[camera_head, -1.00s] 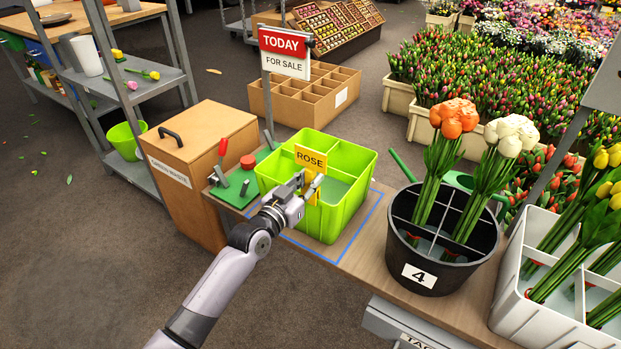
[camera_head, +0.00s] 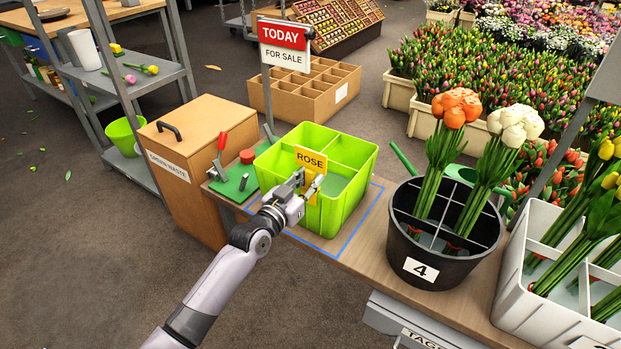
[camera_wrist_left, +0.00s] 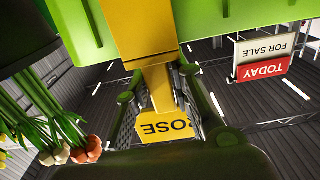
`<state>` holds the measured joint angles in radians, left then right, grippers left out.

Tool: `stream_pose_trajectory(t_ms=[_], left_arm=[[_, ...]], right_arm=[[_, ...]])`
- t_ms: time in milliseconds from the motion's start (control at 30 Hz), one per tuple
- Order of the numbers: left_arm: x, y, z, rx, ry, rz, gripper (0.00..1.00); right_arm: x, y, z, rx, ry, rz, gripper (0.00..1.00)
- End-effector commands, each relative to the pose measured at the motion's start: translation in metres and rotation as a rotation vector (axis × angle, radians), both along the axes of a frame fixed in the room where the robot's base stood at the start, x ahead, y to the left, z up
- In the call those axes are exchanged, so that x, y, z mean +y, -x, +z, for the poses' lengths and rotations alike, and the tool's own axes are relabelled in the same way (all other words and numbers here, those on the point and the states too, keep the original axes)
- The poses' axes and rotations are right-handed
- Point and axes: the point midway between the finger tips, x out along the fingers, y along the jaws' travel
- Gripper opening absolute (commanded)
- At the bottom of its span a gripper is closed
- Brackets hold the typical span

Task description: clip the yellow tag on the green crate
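The green crate (camera_head: 345,213) stands on the bench inside a blue outline. The yellow tag (camera_head: 310,159), reading ROSE, stands upright at the crate's front wall, its lower part hanging over the outer face. My left gripper (camera_head: 308,186) is in front of that wall, with its fingers apart on either side of the tag's lower part. In the left wrist view, the tag (camera_wrist_left: 163,118) runs between the fingers and seems to have a gap beside it. Whether the clip is fully seated on the rim is hidden. My right gripper is not in view.
A black bucket (camera_head: 432,269) with orange and white flowers stands right of the crate. A green board with a red-handled lever (camera_head: 222,143) is at its left. A TODAY FOR SALE sign (camera_head: 284,45) rises behind. A brown waste bin (camera_head: 185,165) stands left of the bench.

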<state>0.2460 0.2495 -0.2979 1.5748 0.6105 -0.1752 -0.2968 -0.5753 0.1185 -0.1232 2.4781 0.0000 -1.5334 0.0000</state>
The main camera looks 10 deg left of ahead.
Motion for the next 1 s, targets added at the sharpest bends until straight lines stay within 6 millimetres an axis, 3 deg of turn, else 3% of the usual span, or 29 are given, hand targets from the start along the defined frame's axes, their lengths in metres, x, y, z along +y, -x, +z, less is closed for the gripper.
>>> stream_pose_trajectory(t_ms=[233,633,1000], left_arm=[[0.000,0.000,0.000,0.000,0.000,0.000,0.40],[0.003,0.007,-0.001,0.001,0.000,0.000,0.40],[0.027,0.076,-0.002,0.003,-0.002,0.000,0.40]], right_arm=[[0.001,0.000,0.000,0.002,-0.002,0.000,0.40],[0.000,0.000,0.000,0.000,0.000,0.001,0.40],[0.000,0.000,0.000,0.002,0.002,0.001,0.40]])
